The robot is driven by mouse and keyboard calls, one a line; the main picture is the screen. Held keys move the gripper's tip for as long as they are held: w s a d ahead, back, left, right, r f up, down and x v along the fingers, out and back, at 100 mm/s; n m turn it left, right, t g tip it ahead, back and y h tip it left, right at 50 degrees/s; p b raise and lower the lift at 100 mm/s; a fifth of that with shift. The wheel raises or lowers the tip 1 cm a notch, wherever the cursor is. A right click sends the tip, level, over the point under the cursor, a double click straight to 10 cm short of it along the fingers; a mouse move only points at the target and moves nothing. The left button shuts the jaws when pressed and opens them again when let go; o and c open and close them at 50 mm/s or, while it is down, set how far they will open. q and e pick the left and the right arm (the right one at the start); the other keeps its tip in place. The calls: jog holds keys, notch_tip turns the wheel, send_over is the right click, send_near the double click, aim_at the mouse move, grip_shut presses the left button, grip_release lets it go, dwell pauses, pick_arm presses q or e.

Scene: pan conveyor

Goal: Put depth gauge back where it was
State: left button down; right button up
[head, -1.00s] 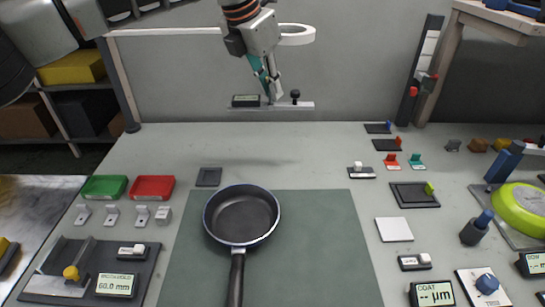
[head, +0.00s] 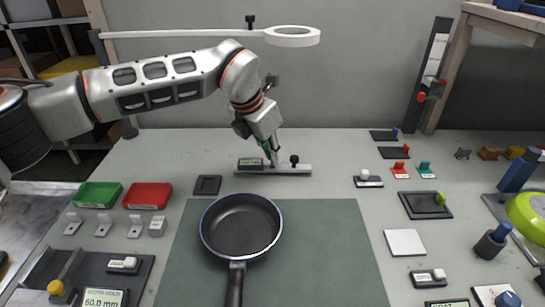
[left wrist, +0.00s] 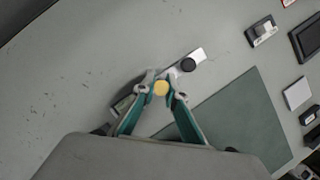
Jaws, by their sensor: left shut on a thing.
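The depth gauge (head: 300,170) is a light metal bar with a small dark display at its left end and a black knob near its right end. My left gripper (head: 271,163) is shut on the middle of it, coming from above. The gauge is level at the back of the table, beyond the pan; I cannot tell if it touches the table top. My right gripper is not in view.
A black pan (head: 241,226) lies on the green mat (head: 320,250) in front of the gauge. A small dark square pad (head: 208,185) is to its left, beside red (head: 148,196) and green (head: 98,195) trays. Small fixtures stand at right. The table around the gauge is clear.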

pick_arm(q)
jog(key=shift+f, duration=0.65)
jog(key=shift+r, duration=0.1)
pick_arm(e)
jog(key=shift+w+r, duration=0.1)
pick_arm(q)
jog(key=c, duration=2.1)
grip_release()
jog(key=p+v, duration=0.2)
jog(key=v, duration=1)
jog(key=shift+p, duration=0.3)
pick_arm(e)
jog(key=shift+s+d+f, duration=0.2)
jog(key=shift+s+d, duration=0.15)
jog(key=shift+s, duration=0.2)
